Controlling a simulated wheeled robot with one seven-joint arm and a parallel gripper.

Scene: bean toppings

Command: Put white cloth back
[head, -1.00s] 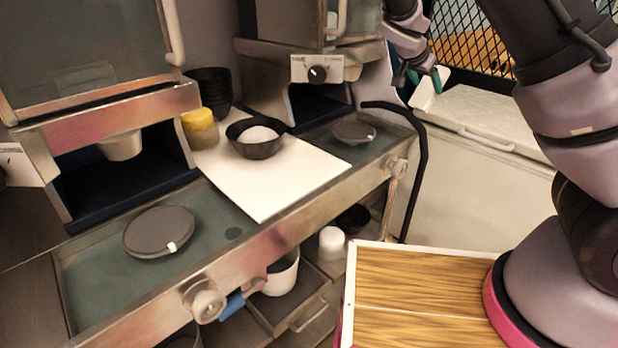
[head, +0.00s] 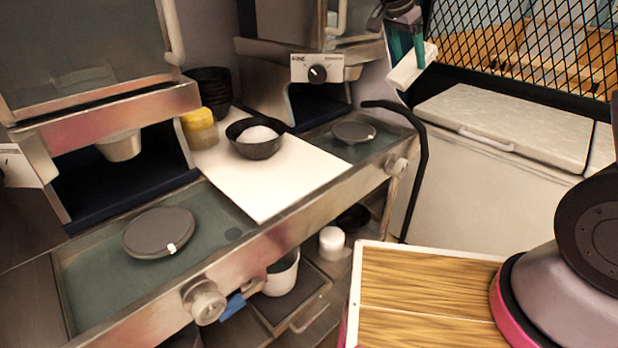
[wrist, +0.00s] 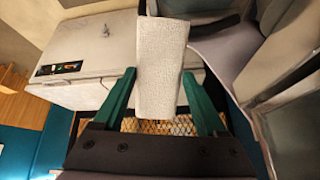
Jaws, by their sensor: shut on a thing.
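A folded white cloth (head: 411,67) hangs at the tip of my gripper (head: 404,45) at the top of the head view. In the wrist view, the white cloth (wrist: 161,68) lies between the two green fingers of my gripper (wrist: 160,88), which is shut on it. The cloth is held in the air, in front of the mesh and above the left end of a white chest (head: 505,115). The cloth hides part of the chest in the wrist view.
A steel counter with a white board (head: 262,190) holds a black bowl (head: 256,138) with white content, a yellow-lidded jar (head: 199,128) and dark round lids (head: 159,232). A black curved pipe (head: 416,165) rises beside the chest. A wood-topped surface (head: 425,290) is at lower right.

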